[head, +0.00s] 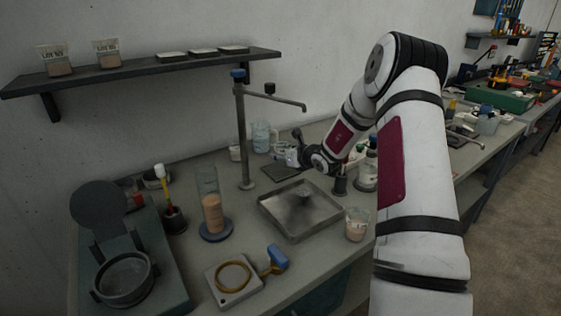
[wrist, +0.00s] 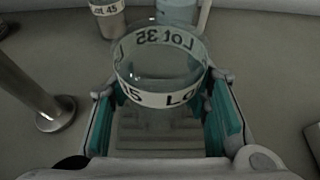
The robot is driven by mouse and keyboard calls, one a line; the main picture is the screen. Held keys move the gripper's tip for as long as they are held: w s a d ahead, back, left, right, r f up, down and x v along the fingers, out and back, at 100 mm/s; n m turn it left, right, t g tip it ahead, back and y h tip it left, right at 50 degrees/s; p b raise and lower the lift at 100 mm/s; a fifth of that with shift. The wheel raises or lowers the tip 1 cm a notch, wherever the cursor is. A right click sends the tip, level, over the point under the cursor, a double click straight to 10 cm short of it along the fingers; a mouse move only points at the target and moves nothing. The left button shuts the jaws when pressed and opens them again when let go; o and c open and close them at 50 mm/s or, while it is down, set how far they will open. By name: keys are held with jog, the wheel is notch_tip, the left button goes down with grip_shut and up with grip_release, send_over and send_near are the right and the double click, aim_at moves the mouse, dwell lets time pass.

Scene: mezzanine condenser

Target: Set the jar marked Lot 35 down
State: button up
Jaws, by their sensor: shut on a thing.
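The jar marked Lot 35 (wrist: 160,70) is clear glass with a white label band. In the wrist view it stands between the teal pads of my gripper (wrist: 163,108), which is shut on it. A dark flat mat (head: 283,174) lies below and in front of the gripper. I cannot tell whether the jar's base touches the bench.
A jar labelled Lot 45 (wrist: 108,18) and a bluish container (wrist: 176,11) stand just beyond the held jar. The tap post (head: 243,130) rises to the left.

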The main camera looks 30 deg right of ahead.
aim_at(280, 161)
jog(key=shift+w+d, duration=0.15)
jog(key=shift+w, duration=0.8)
jog(key=shift+w+f, duration=0.1)
jog(key=shift+f, duration=1.7)
jog(key=shift+f, duration=0.1)
jog(key=shift+f, duration=0.1)
jog(key=o, duration=1.3)
